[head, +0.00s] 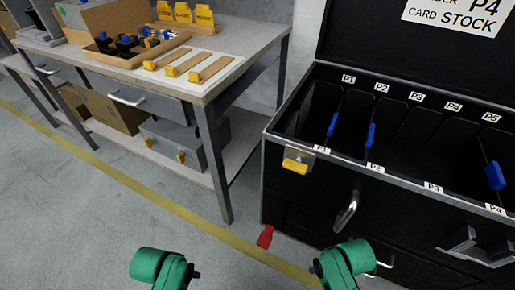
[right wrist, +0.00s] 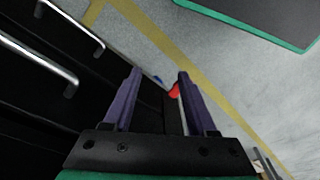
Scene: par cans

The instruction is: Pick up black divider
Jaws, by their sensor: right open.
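Black dividers stand upright in the open black case at the right of the head view. Three blue clips show on them: one near P1 (head: 332,124), one near P2 (head: 370,136) and one near P5 (head: 495,176). The dark panels are hard to tell from the case interior. My right gripper (right wrist: 158,73) is open in the right wrist view, its purple fingers apart, beside the case's drawer handles. My left gripper is out of view.
The black case (head: 281,140) has a metal rim, a yellow-and-grey latch (head: 296,161) and a handle (head: 346,211). A red pedal (head: 265,236) is at its foot. A workbench (head: 235,60) at the left holds a wooden tray (head: 125,62) and yellow-ended strips. Open floor lies between.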

